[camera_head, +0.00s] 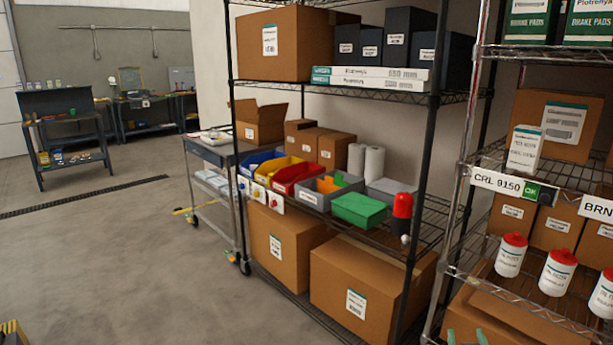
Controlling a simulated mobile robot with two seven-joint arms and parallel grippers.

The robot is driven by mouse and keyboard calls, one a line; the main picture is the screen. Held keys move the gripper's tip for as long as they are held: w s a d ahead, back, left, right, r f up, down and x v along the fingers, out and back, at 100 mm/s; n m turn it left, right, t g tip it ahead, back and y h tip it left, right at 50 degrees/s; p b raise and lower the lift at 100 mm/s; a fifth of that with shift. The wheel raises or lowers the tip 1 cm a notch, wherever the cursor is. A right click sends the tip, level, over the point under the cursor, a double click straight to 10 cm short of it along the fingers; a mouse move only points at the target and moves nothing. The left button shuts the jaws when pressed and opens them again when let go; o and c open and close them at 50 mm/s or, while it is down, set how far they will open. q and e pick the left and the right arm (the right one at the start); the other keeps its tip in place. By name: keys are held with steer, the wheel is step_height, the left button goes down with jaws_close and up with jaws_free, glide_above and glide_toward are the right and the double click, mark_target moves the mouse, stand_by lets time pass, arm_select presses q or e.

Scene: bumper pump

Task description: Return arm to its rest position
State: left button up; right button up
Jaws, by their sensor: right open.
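Only the tips of my right gripper (466,338) show, as two small greenish fingertips at the bottom edge, right of centre. They are apart, with nothing visible between them. They appear in front of a cardboard box (510,322) on the low part of the right rack. The rest of my right arm is out of the picture. My left gripper is not in view.
A wire rack (432,150) holds boxes, coloured bins and a red-topped bottle (402,212). The right rack (462,200) carries white red-capped containers (511,255). A cart (205,155) stands behind. The grey floor (120,260) at left is mostly clear.

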steer(key=s+a+f+n+g+y, duration=0.1)
steer(key=s+a+f+y, duration=0.1)
steer(key=s+a+f, duration=0.3)
steer(key=s+a+f+n+g+y+p, duration=0.1)
steer(key=s+a+f, duration=0.5)
steer(key=s, duration=0.7)
steer(key=s+a+f+n+g+y, duration=0.1)
steer(key=s+a+f+y, duration=0.4)
steer(key=s, duration=0.5)
steer(key=shift+a+f+g+p, duration=0.4)
steer(key=shift+a+f+g, duration=0.35)
steer(key=shift+a, duration=0.35)
steer(key=shift+s+r, duration=0.1)
